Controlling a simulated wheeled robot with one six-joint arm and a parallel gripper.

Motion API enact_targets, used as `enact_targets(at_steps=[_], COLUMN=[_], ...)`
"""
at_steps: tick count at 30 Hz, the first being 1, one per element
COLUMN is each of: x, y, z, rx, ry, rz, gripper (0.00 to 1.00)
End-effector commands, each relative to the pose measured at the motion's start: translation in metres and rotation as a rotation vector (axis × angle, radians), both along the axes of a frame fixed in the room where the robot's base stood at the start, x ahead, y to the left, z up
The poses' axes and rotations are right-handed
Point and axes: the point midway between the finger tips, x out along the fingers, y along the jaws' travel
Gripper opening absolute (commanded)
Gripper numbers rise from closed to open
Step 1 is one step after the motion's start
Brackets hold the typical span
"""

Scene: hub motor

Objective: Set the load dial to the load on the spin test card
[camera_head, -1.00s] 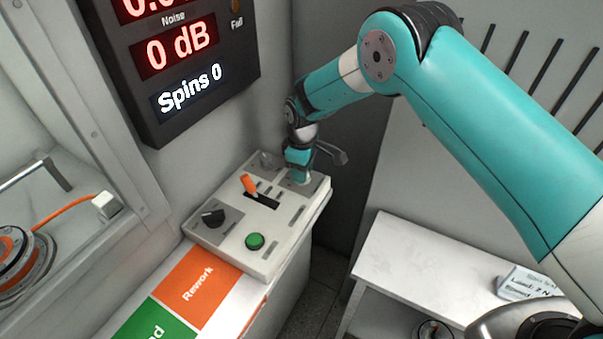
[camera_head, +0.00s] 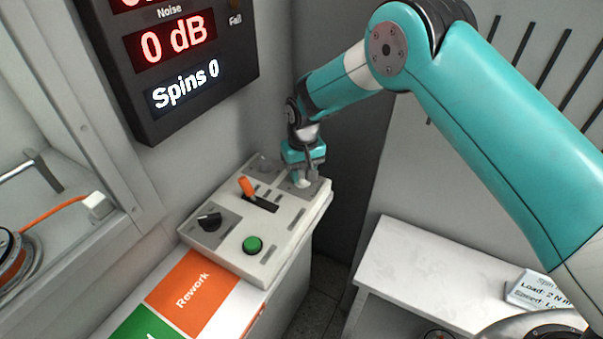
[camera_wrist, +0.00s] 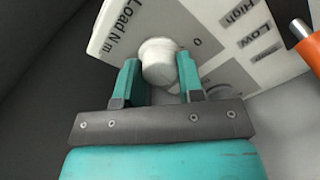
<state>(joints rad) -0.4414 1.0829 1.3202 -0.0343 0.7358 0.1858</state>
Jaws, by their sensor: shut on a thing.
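The load dial is a pale round knob (camera_wrist: 158,62) on the control panel, beside the printed words "Load N m" in the wrist view. A "0" mark shows to its right; I cannot make out a pointer on the knob. My gripper (camera_wrist: 159,76) is shut on the knob, with one teal finger on each side. In the head view my gripper (camera_head: 303,173) is at the panel's far right corner, and the dial is mostly hidden. The spin test card (camera_head: 541,290) on the white table reads "Load: 2 N m", with a speed line partly cut off.
The panel (camera_head: 238,266) also carries an orange lever (camera_head: 246,187), a black knob (camera_head: 209,221) and a green button (camera_head: 252,244). A dark display (camera_head: 150,125) reads "0 dB" and "Spins 0". A white table (camera_head: 420,262) stands to the right.

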Motion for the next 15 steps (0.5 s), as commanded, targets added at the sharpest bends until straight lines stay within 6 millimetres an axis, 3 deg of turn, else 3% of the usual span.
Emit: enact_targets(at_steps=[15], x=[0.0027], y=[-0.0001], z=[0.0024], rx=[0.002], ry=[-0.009], rz=[-0.118], gripper=[0.12])
